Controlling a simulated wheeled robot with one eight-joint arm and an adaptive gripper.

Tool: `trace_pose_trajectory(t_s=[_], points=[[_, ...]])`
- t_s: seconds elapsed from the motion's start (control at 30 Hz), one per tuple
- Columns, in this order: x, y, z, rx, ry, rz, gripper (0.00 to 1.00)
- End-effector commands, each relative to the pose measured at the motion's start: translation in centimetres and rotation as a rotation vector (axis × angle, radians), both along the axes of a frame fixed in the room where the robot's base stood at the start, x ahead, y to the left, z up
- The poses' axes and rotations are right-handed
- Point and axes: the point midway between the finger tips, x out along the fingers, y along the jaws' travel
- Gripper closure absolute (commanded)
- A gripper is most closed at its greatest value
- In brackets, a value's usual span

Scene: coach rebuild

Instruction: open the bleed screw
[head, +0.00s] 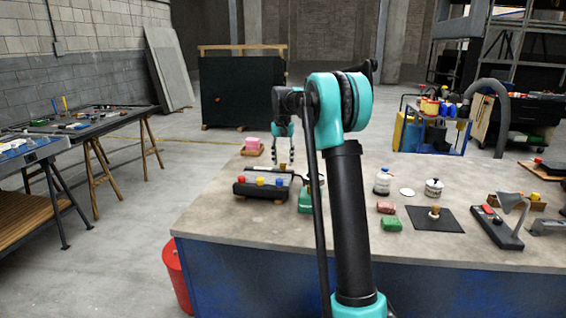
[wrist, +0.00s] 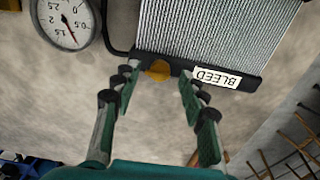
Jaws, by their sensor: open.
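The bleed screw (wrist: 158,70) is an orange-yellow knob on the dark edge of a finned radiator (wrist: 205,28) in the wrist view. A white label reading BLEED (wrist: 216,78) is beside it, upside down in the picture. My gripper (wrist: 158,84) is open, with its fingers on either side of the screw in the picture and nothing between them; I cannot tell the remaining distance.
A round gauge (wrist: 66,20) sits beside the radiator in the wrist view. On the bench (head: 330,235), a dark box with coloured knobs (head: 262,188) stands near my gripper.

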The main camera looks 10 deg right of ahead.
Motion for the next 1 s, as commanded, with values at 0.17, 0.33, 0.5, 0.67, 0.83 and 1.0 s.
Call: trace_pose_trajectory(t_s=[0.17,0.33,0.5,0.67,0.83,1.0], points=[[-0.02,0.0,-0.97,0.0,0.0,0.0,0.57],[-0.02,0.0,-1.06,0.0,0.0,0.0,0.57],[-0.02,0.0,-1.04,0.0,0.0,0.0,0.66],[-0.02,0.03,-1.03,0.0,0.0,0.0,0.86],[-0.01,0.1,-1.02,0.001,0.0,0.001,1.0],[0.01,0.16,-1.01,0.002,-0.001,0.014,1.0]])
